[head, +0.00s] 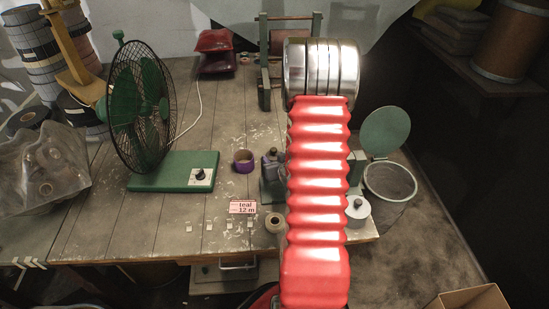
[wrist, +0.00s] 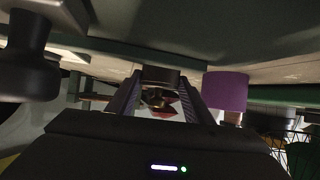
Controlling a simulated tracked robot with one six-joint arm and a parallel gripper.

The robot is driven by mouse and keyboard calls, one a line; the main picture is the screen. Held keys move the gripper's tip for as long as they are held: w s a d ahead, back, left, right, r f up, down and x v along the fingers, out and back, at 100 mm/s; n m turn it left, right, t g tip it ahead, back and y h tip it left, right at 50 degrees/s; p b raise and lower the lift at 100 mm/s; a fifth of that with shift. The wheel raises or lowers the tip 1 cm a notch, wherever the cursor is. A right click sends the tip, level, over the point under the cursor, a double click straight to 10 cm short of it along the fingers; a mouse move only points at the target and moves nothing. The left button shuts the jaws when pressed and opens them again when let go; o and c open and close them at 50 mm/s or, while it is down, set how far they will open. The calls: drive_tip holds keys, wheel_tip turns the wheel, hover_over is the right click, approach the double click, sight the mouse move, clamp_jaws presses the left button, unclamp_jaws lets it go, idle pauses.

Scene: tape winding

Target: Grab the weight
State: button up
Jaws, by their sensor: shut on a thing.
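In the wrist view, my gripper (wrist: 160,95) has its two dark ribbed fingers closed on a small dark, brass-tinted piece, the weight (wrist: 160,76). Its upper end is close to the pale surface at the top of the picture; I cannot tell if it touches. Most of its shape is hidden between the fingers. In the head view, my gripper and the weight cannot be made out clearly in the crowded middle of the bench.
A purple tape roll (head: 243,161) stands close by on the wooden bench (head: 220,120); it also shows in the wrist view (wrist: 226,92). A green fan (head: 172,172) stands left. A grey knobbed cylinder (head: 358,210) sits near the right edge.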

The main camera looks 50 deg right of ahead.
sight(275, 158)
drive_tip(key=shift+c, duration=1.4)
drive_tip(key=shift+r, duration=0.2)
drive_tip(key=shift+r, duration=4.85)
drive_tip(key=shift+a, duration=0.1)
